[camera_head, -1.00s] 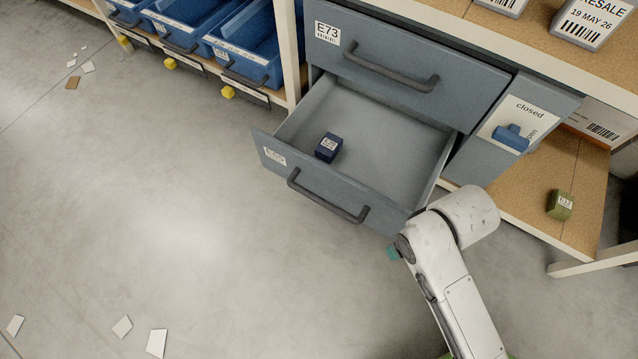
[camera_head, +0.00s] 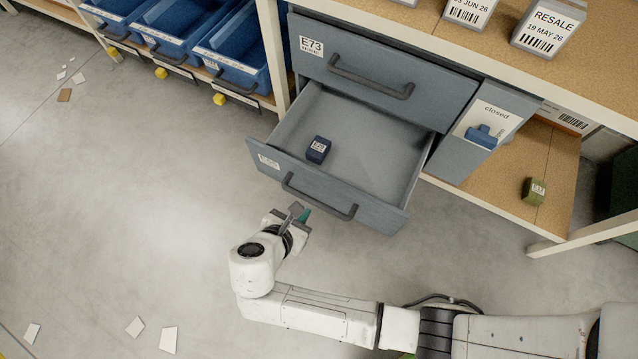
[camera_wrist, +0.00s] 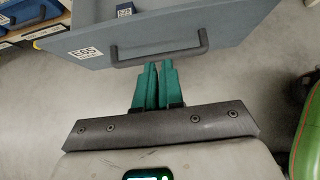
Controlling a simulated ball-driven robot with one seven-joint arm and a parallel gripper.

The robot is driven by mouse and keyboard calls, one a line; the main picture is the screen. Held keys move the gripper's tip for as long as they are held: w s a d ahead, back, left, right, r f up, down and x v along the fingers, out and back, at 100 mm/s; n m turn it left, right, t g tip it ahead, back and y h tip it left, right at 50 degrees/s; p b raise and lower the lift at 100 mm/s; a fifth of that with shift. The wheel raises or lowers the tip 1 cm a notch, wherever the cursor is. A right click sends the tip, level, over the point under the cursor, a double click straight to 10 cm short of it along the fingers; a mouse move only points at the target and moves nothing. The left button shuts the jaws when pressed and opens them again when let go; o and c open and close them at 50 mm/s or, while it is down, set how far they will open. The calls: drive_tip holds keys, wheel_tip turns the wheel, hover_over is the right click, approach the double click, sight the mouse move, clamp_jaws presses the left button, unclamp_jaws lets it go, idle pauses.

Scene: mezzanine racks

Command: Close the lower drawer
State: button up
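The lower drawer (camera_head: 330,198) is grey-blue and stands pulled out, below the shut upper drawer (camera_head: 385,78). A dark handle (camera_head: 318,199) runs across its front. A small blue box (camera_head: 318,150) lies inside. My gripper (camera_head: 301,213) is in front of the drawer, close to the left part of the handle. In the wrist view, the teal fingers of my gripper (camera_wrist: 157,66) are together with nothing between them. They point at the drawer front (camera_wrist: 225,28), just short of the handle (camera_wrist: 158,55); whether they touch it I cannot tell.
A cabinet door marked "closed" with a blue latch (camera_head: 485,136) is right of the drawers. A green box (camera_head: 534,190) sits on the low shelf at right. Blue bins (camera_head: 235,50) stand at upper left. The floor at left is clear apart from paper scraps (camera_head: 168,339).

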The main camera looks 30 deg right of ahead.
sight(329, 179)
drive_tip(key=shift+w+d+f, duration=0.15)
drive_tip(key=shift+d+f, duration=0.05)
drive_tip(key=shift+f, duration=0.15)
clamp_jaws()
drive_tip(key=b+x, duration=0.1)
drive_tip(key=x, duration=0.2)
drive_tip(key=b+x, duration=0.1)
drive_tip(key=x, duration=0.3)
drive_tip(key=d+r+b+x, duration=0.1)
drive_tip(key=x, duration=0.3)
drive_tip(key=shift+w+r, duration=0.1)
drive_tip(key=shift+w, duration=0.15)
drive_tip(key=shift+w+d+b, duration=0.35)
drive_tip(key=shift+w+d, duration=0.05)
drive_tip(key=shift+d, duration=0.3)
drive_tip(key=shift+r, duration=0.1)
drive_tip(key=shift+w+d, duration=0.3)
drive_tip(key=shift+d, duration=0.3)
drive_tip(key=w+d, duration=0.5)
drive_tip(key=d, duration=0.5)
drive_tip(key=w+d, duration=0.6)
drive_tip(key=d, duration=0.4)
drive_tip(key=shift+w+b, duration=0.3)
drive_tip(key=shift+b, duration=0.05)
drive_tip(key=shift+a, duration=0.1)
